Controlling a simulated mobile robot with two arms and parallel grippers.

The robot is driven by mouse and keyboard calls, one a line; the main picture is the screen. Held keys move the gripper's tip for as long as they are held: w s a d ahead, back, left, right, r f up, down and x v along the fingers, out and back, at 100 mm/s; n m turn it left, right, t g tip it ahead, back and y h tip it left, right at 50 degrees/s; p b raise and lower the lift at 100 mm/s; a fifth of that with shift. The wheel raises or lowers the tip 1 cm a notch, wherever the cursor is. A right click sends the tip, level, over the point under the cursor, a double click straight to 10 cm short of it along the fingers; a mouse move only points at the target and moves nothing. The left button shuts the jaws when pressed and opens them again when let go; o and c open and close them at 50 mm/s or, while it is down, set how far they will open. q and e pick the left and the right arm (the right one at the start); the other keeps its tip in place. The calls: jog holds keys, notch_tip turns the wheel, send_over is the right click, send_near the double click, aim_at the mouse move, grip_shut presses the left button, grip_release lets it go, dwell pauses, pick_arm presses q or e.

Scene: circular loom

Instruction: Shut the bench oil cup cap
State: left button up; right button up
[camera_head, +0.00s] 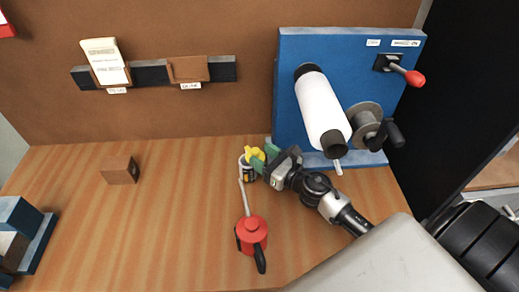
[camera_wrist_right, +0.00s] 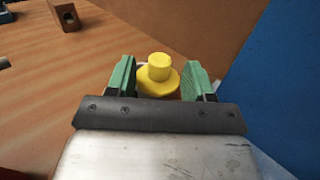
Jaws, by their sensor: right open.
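The oil cup (camera_head: 246,169) is a small pale and dark pot on the wooden bench, near the back board. Its yellow cap (camera_head: 254,154) shows at the top of the cup; in the right wrist view the cap (camera_wrist_right: 158,74) is a round disc with a knob. I cannot tell whether the cap sits fully closed. My right gripper (camera_head: 262,160) reaches in from the right. Its green fingers (camera_wrist_right: 158,80) are open, one on each side of the cap, with a gap visible at the right finger. The cup body is mostly hidden in the wrist view. My left gripper is not in view.
A red oil can (camera_head: 252,232) stands in front of the cup, its spout toward it. A blue panel (camera_head: 350,50) with a white roll (camera_head: 321,108) and a red-knobbed lever (camera_head: 413,77) rises at right. A brown block (camera_head: 120,170) sits left. The bench between is clear.

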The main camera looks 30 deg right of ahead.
jog(key=shift+w+a, duration=0.25)
jog(key=shift+w, duration=0.45)
grip_shut()
